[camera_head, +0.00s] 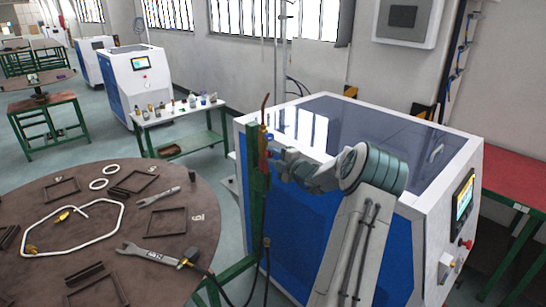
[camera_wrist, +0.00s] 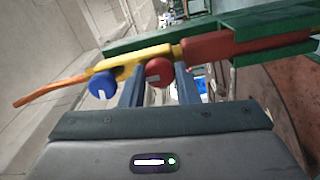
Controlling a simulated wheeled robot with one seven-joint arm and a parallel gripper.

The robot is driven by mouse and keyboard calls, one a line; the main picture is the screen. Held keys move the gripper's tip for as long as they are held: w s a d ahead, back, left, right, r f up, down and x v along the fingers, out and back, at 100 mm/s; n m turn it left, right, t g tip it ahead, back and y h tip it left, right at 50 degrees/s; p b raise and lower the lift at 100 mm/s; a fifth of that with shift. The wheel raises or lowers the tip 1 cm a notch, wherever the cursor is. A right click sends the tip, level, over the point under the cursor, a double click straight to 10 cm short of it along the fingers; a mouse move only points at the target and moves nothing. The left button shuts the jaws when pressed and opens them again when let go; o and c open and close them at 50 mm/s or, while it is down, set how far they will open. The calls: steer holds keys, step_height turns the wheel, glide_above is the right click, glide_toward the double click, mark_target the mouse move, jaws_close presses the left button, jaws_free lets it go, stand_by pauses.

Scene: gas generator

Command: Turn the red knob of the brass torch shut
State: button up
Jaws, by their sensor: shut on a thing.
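The brass torch (camera_wrist: 130,60) lies across the wrist view, with a copper-coloured tip (camera_wrist: 45,90) at left and a red handle (camera_wrist: 245,41) at right. A blue knob (camera_wrist: 102,85) and the red knob (camera_wrist: 159,71) stick out from its body. My gripper (camera_wrist: 159,78) is shut on the red knob, one finger on each side; the blue knob is just outside the left finger. In the head view the torch (camera_head: 262,140) stands upright on the green post, tip up, and my gripper (camera_head: 272,152) reaches it from the right. The red knob is hard to make out there.
A green post (camera_head: 258,205) holds the torch. A blue and white machine (camera_head: 445,185) stands close behind my arm. A round brown table (camera_head: 140,215) with frames, wrenches and a bent white tube is at left. Dark hoses (camera_head: 266,270) hang below the post.

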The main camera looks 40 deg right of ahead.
steer(key=o, duration=1)
steer(key=shift+s+f, duration=0.1)
steer(key=shift+s, duration=0.4)
steer(key=s+b, duration=0.1)
steer(key=s, duration=0.3)
steer(key=s+b, duration=0.1)
steer(key=s, duration=0.3)
steer(key=s+d+b, duration=0.1)
steer(key=s, duration=0.3)
steer(key=shift+s+b, duration=0.4)
